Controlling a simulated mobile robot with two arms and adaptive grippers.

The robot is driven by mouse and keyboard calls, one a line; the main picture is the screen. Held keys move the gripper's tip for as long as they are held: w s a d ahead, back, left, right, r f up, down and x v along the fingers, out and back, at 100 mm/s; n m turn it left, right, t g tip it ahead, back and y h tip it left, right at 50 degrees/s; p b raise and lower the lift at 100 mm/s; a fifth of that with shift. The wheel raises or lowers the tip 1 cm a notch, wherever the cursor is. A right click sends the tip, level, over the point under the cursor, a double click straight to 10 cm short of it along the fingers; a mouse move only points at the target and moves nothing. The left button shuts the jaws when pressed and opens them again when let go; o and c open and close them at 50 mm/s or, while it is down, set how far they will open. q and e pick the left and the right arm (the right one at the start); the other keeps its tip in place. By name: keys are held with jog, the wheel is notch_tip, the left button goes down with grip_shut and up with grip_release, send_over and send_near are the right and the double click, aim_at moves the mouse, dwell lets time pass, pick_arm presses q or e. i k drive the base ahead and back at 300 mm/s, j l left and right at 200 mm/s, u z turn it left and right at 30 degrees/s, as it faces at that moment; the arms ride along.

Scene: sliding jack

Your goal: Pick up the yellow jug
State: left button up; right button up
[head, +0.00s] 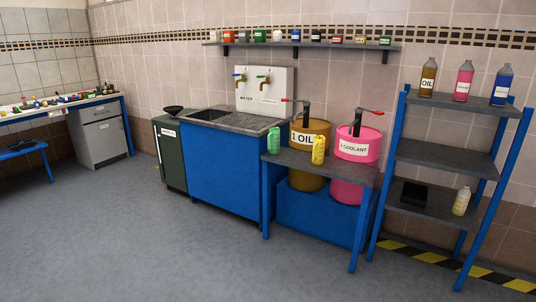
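In the head view a yellow jug (319,150) stands upright near the middle of a small grey-topped table with blue legs (330,174). It is in front of the oil drum and the pink coolant drum. A green jug (273,140) stands to its left on the same table. Neither of my grippers shows in this view, so nothing is seen touching the yellow jug.
Behind the table are an oil drum (306,172) and a pink coolant drum (353,175) with red-handled pumps. A blue sink cabinet (222,160) stands left, a shelf rack (451,158) with bottles right. The grey floor (150,240) in front is clear.

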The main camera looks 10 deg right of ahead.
aim_at(319, 142)
jog(key=i+l+z, duration=0.25)
jog(key=i, duration=0.45)
jog(key=i+z, duration=0.25)
jog(key=i, duration=0.45)
